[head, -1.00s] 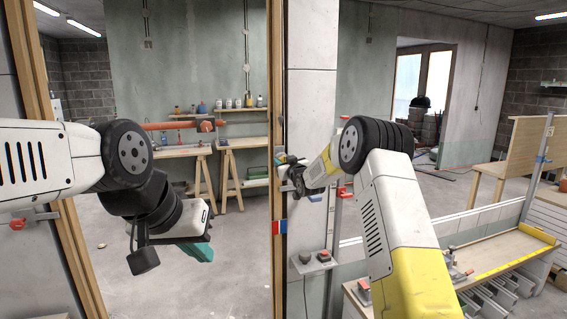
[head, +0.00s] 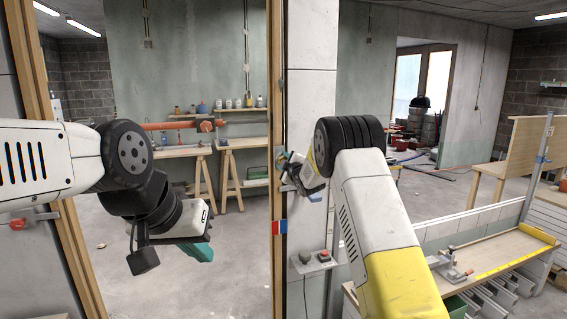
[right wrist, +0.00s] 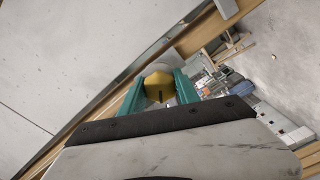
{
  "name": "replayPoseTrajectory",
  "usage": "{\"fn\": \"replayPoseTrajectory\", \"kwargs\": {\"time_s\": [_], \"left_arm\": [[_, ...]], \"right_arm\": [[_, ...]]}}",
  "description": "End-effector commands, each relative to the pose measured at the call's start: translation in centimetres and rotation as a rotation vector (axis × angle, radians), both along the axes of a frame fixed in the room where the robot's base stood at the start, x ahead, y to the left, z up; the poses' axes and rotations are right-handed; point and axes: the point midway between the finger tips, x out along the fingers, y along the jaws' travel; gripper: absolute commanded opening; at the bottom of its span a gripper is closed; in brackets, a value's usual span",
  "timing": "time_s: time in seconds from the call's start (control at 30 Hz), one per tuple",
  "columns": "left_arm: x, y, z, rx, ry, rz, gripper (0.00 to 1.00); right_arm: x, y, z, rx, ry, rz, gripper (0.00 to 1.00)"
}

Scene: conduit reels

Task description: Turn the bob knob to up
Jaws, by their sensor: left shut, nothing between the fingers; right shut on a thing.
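The knob (right wrist: 158,84) shows in the right wrist view as a round yellow-brown piece with a dark slot and a grey part behind it. My right gripper (right wrist: 160,88) is shut on it, with one teal finger on each side. In the head view the right gripper (head: 280,156) is at the pale wall post, where the knob cannot be made out. My left gripper (head: 198,252) is shut and empty, hanging in the air at the left over the floor.
A workbench with clamps (head: 480,262) stands at the lower right. Trestle tables (head: 232,146) stand behind.

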Motion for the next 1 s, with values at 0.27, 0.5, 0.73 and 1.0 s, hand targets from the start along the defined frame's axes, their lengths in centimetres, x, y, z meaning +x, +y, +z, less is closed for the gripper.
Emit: {"fn": "replayPoseTrajectory", "kwargs": {"time_s": [0.27,0.5,0.73,1.0], "left_arm": [[0.00,0.00,0.00,0.000,0.000,0.000,0.00],[0.00,0.00,0.00,0.000,0.000,0.000,0.00],[0.00,0.00,0.00,0.000,0.000,0.000,0.00],[0.00,0.00,0.00,0.000,0.000,0.000,0.00]], "right_arm": [[-0.04,0.00,-0.30,-0.215,-0.063,0.000,0.00],[-0.03,-0.06,-0.29,-0.338,-0.103,0.000,0.00],[-0.01,-0.12,-0.32,-0.395,-0.122,-0.001,0.00],[0.00,-0.15,-0.32,-0.408,-0.126,-0.001,0.00]]}}
